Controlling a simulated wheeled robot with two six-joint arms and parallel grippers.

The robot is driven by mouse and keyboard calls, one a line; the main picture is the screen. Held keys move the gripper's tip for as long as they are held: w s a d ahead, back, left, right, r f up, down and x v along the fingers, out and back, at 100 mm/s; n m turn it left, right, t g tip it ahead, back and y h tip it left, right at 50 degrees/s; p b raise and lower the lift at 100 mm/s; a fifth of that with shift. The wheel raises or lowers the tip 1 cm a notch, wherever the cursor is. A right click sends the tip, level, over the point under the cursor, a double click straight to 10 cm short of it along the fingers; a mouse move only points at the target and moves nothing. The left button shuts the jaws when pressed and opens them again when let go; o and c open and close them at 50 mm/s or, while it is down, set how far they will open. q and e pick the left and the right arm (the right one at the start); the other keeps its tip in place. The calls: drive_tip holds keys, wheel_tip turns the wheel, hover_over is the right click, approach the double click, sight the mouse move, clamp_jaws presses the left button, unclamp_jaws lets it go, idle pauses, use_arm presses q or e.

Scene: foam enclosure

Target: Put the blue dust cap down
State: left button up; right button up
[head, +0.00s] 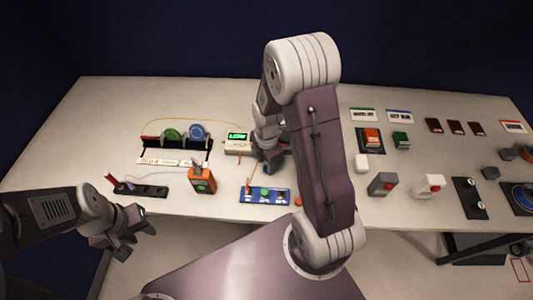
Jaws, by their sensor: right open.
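I cannot make out a separate blue dust cap in the head view. My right gripper (269,168) is open, low over the table just behind a blue tray (282,198). My forearm hides part of that area, and I cannot tell whether anything small lies between or under its fingers. The tray holds a green piece (265,191) and an orange-red piece at its left end. My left gripper (137,244) looks open and empty, in front of the table's front edge at the left.
A black rack (148,143) holds a green and a blue reel. A meter with a green display (237,137) stands left of my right gripper. An orange handheld device (202,182) is at the front. Switches and boxes, including a red-buttoned grey box (382,184), fill the right side.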

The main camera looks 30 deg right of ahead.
wheel_tip(320, 180, up, 11)
drive_tip(key=s+a+f+m, duration=0.1)
drive_tip(key=s+m, duration=0.3)
drive_tip(key=m, duration=0.5)
drive_tip(key=s+a+f+m+t, duration=0.1)
drive_tip(key=s+a+m, duration=0.2)
drive_tip(key=m, duration=0.7)
drive_tip(key=shift+s+a+p, duration=0.35)
drive_tip(key=shift+s+p, duration=0.05)
drive_tip(key=shift+s, duration=0.3)
